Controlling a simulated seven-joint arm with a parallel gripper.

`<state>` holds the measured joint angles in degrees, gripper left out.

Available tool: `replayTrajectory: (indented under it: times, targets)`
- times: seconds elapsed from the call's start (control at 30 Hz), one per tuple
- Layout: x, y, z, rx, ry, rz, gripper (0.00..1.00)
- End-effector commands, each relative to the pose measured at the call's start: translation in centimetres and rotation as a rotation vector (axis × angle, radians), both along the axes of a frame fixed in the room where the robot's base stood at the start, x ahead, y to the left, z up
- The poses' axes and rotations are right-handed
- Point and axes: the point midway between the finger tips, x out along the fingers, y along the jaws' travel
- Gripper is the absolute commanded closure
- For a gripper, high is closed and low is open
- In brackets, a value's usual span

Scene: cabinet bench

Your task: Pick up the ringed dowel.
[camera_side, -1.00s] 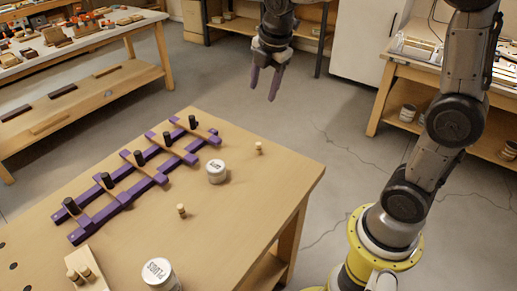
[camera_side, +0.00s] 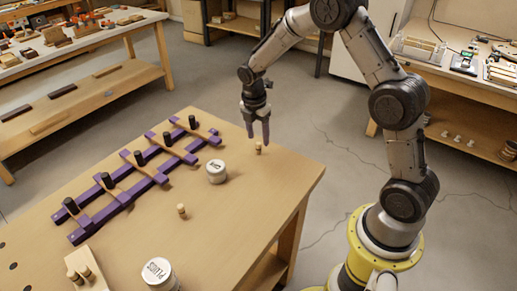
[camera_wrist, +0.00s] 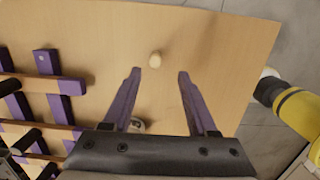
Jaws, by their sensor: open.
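A small light wooden dowel (camera_side: 258,149) stands upright near the far right corner of the bench. A second small dowel (camera_side: 181,211) stands nearer the middle; rings are too small to tell apart surely. My gripper (camera_side: 258,138) is open, its purple fingers pointing down just above the far dowel. In the wrist view, a pale dowel top (camera_wrist: 155,60) shows just beyond the line between the open fingertips (camera_wrist: 158,74). Nothing is between the fingers.
A white lidded jar (camera_side: 216,171) stands left of the far dowel. A purple lattice rack (camera_side: 123,197) with black pegs lies to the left. A jar marked PLUGS (camera_side: 158,274) and a wooden block with pegs (camera_side: 95,285) are at the front. The bench's right side is clear.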

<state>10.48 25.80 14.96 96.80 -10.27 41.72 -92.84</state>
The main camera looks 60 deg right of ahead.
Motion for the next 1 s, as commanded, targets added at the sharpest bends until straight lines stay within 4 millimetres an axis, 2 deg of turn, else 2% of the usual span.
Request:
replayTrajectory:
  times: [0.23,0.53,0.83,0.87,1.0]
  targets:
    - [0.2,-0.4,-1.7,0.000,0.002,0.000,0.42]
    - [0.7,-1.3,-5.5,0.000,0.001,0.000,0.42]
    - [0.8,-1.4,-5.9,0.000,-0.002,0.000,0.42]
    - [0.8,-1.4,-5.9,0.000,-0.002,0.000,0.45]
    - [0.8,-1.3,-5.9,0.000,-0.002,0.000,0.71]
